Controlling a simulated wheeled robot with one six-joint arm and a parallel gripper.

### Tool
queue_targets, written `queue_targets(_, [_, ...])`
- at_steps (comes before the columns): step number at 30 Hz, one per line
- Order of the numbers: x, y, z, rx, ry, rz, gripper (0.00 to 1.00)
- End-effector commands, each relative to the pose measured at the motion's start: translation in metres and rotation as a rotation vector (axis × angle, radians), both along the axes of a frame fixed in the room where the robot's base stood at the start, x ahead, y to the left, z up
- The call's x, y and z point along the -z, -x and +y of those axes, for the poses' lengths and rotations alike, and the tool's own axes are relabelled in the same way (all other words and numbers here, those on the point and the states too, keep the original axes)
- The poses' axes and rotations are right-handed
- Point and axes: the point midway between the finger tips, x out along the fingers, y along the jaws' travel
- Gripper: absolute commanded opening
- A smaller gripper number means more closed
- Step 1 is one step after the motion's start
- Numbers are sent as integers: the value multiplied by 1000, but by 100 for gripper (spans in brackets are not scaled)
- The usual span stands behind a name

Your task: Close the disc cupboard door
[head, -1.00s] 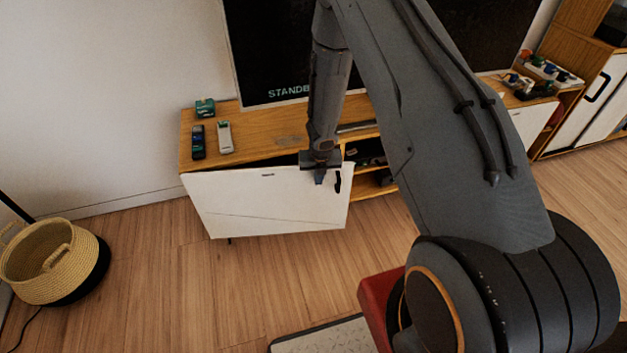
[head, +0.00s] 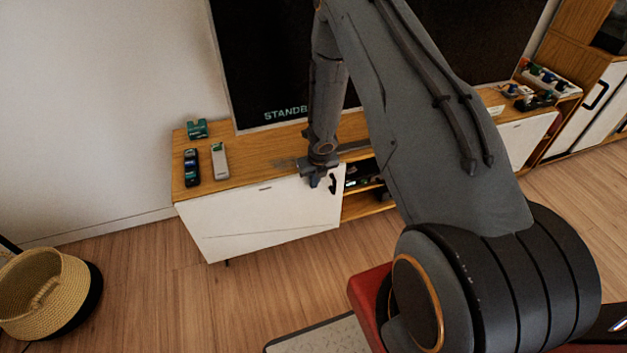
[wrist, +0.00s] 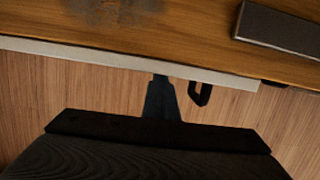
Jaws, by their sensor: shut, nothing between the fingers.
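The disc cupboard door (head: 262,218) is a white panel on the left front of the wooden media cabinet. It looks flush or nearly flush with the cabinet front. Its black handle (head: 333,184) is near its right edge. My gripper (head: 315,181) is shut and empty at the door's upper right, just left of the handle. In the wrist view the fingers (wrist: 161,98) are at the door's outer face, and the door's top edge (wrist: 110,61) runs along the cabinet top. The handle (wrist: 200,94) stands just right of the fingers. Contact is hard to confirm.
On the cabinet top (head: 245,160) lie two remotes (head: 220,160) and a green box (head: 197,128). A dark television (head: 225,60) stands behind. An open shelf (head: 365,205) is right of the door. A woven basket (head: 45,295) sits at lower left; the floor in front is clear.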

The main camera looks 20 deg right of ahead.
Motion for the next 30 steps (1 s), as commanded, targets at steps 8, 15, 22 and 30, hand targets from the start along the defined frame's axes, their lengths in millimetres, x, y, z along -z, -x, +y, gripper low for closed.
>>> queue_targets(8, [-7,-15,-5,6,4,-24,0])
queue_targets(15, [-7,-15,-8,11,6,-26,0])
queue_targets(22, [-5,-12,-12,17,7,-25,0])
queue_targets(30, [-3,-1,-14,22,4,-19,0])
